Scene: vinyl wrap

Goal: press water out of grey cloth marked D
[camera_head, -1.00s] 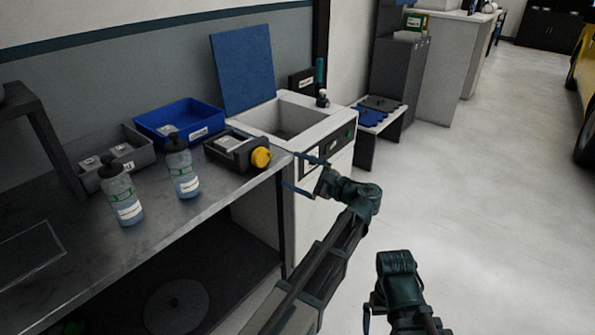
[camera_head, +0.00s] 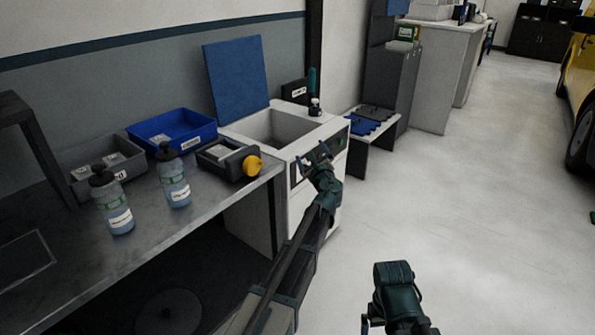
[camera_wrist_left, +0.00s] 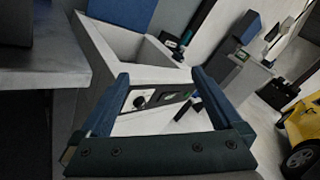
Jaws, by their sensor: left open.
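My left gripper (camera_head: 317,157) is open and empty in front of the white sink unit (camera_head: 288,185). In the left wrist view its two blue fingers (camera_wrist_left: 160,82) stand wide apart before the unit's panel with a knob. A dark box with a yellow knob (camera_head: 252,165) sits at the bench end. A grey bin (camera_head: 75,160) on the bench holds light grey folded pieces (camera_head: 113,160) with labels. I cannot read a D on any of them. My right gripper (camera_head: 372,323) is low in the picture, over the floor; its jaws are unclear.
A blue panel (camera_head: 236,75) stands upright behind the sink basin. A low stand (camera_head: 362,140) with dark and blue pads is beyond.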

